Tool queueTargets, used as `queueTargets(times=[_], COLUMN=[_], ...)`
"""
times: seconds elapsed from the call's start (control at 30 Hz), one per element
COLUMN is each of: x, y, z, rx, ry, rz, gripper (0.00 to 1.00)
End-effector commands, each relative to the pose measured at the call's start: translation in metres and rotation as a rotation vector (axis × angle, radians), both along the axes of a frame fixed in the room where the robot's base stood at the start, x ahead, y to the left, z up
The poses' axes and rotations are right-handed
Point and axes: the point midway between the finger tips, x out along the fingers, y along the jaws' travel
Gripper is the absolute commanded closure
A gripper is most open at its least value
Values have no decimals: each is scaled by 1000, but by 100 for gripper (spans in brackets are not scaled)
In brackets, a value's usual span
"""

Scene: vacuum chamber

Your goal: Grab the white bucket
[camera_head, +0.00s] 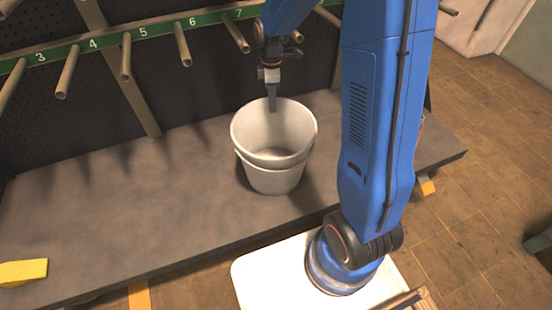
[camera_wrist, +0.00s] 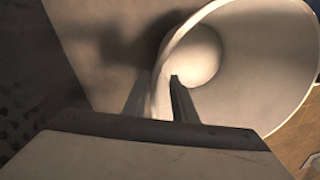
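The white bucket (camera_head: 274,150) stands upright on the dark grey bench, with its open mouth facing up. My gripper (camera_head: 272,106) points down at the bucket's far rim. In the wrist view, my gripper (camera_wrist: 160,92) has its two fingers apart, one on each side of the bucket (camera_wrist: 265,75) wall. The right finger is on the inside of the bucket and the left finger is outside it. The gap between the fingers looks wider than the wall. The bucket's near side and inside show clearly in the head view.
A green numbered rail (camera_head: 110,40) with several pegs runs along the back panel above the bench. A yellow block (camera_head: 22,272) lies at the bench's front left. Tiled floor (camera_head: 470,150) is open to the right.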

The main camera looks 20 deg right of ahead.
Motion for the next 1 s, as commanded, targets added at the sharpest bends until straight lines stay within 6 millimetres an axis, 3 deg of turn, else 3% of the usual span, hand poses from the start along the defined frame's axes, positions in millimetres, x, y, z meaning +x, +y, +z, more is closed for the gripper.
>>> queueTargets(times=[0.37, 0.7, 1.0], x=[-4, -8, -8], y=[2, 4, 5], z=[-28, -69, -75], rx=[1, 1, 1], ry=[10, 9, 6], rz=[3, 3, 3], gripper=[75, 75, 75])
